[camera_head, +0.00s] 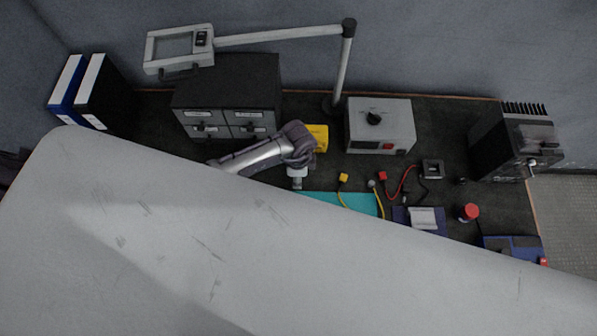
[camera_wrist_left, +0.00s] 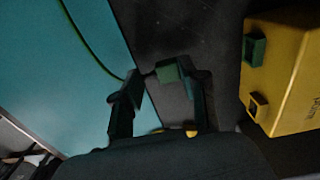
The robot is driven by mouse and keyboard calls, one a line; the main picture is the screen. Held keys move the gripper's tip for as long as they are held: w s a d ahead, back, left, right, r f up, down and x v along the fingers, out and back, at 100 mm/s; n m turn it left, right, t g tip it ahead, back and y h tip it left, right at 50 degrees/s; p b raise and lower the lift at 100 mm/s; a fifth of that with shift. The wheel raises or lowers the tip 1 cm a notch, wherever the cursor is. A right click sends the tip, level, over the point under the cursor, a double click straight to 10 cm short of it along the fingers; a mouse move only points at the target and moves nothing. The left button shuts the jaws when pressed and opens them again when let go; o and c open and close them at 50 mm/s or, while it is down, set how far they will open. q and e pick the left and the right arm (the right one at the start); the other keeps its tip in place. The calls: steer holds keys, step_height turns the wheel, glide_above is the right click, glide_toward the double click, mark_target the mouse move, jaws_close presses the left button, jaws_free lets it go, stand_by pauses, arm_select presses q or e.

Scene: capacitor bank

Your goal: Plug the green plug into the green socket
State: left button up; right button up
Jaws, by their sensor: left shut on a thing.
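The green plug (camera_wrist_left: 168,73) is a small green block between the fingertips of my left gripper (camera_wrist_left: 158,77), which is shut on it. A thin green cable (camera_wrist_left: 85,37) runs from there to the upper left over a teal mat. The yellow box (camera_wrist_left: 291,70) stands right of the gripper in the left wrist view, with the green socket (camera_wrist_left: 255,50) on its near side. The plug and socket are apart. In the head view my left gripper (camera_head: 297,184) points down, just in front of the yellow box (camera_head: 320,134). The green plug cannot be made out there. My right gripper is not in view.
A second socket (camera_wrist_left: 258,104) sits below the green one. A yellow plug (camera_head: 343,178) and a red plug (camera_head: 382,175) lie right of the gripper. A grey instrument (camera_head: 381,125) and drawers (camera_head: 228,92) stand behind. A large pale surface hides the bench front.

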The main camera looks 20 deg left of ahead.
arm_select(q)
steer(key=shift+w+a+f+b, duration=0.1)
steer(key=shift+w+a+b, duration=0.1)
steer(key=shift+w+b, duration=0.45)
steer(key=shift+w+a+b, duration=0.25)
steer(key=shift+w+b, duration=0.15)
steer(key=shift+w, duration=0.4)
steer(key=shift+w+a+f+b, duration=0.1)
steer(key=shift+w+a+b, duration=0.1)
steer(key=shift+w+b, duration=0.45)
steer(key=shift+w+a+r, duration=0.15)
steer(key=shift+w+r, duration=0.05)
steer(key=shift+w, duration=0.45)
steer(key=shift+r, duration=0.1)
stand_by(0.5)
